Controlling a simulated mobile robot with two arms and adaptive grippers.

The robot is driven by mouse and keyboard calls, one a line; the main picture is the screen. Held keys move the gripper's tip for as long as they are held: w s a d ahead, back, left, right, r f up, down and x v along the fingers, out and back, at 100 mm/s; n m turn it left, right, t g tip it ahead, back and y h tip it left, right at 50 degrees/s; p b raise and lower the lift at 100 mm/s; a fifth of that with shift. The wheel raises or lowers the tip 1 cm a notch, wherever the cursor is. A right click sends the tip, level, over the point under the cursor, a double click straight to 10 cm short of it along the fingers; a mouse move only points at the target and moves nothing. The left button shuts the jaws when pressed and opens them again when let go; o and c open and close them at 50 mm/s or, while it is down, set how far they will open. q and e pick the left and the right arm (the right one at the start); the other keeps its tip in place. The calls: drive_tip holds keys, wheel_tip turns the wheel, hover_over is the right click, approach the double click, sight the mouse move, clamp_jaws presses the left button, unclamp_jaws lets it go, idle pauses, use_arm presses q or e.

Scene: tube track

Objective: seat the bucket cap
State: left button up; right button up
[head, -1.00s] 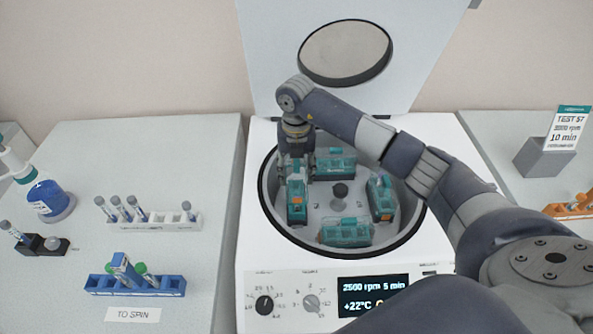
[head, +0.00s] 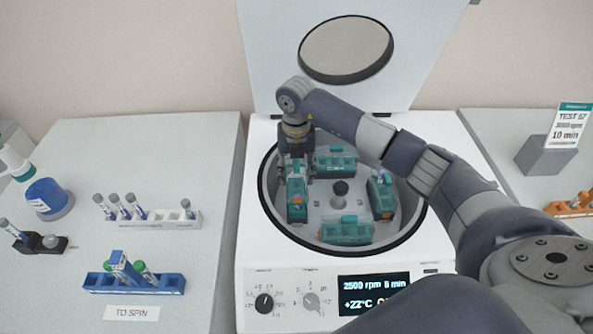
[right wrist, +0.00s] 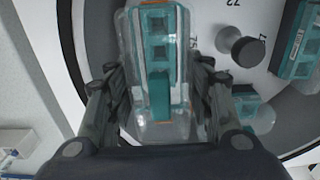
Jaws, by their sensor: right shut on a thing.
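The bucket cap (right wrist: 183,50) is a clear cover over a teal insert in the right wrist view. It lies along the left bucket (head: 297,208) of the open centrifuge. My right gripper (head: 297,172) reaches down into the bowl at that bucket. In the right wrist view my right gripper (right wrist: 158,82) has one finger on each side of the cap and is shut on it. I cannot tell whether the cap's lower edge sits fully down on the bucket. My left gripper is not in view.
The centrifuge bowl (head: 326,236) holds other teal buckets around the central hub (head: 340,188). The raised lid (head: 420,45) stands behind.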

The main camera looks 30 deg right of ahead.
drive_tip(key=shift+f, duration=0.4)
drive_tip(key=shift+f+b, duration=1.1)
drive_tip(key=shift+f, duration=0.2)
drive_tip(key=shift+f, duration=0.15)
drive_tip(key=shift+f+b, duration=0.7)
drive_tip(key=shift+f, duration=0.1)
drive_tip(key=shift+f, duration=0.1)
drive_tip(key=shift+f+b, duration=0.35)
drive_tip(key=o, duration=1.1)
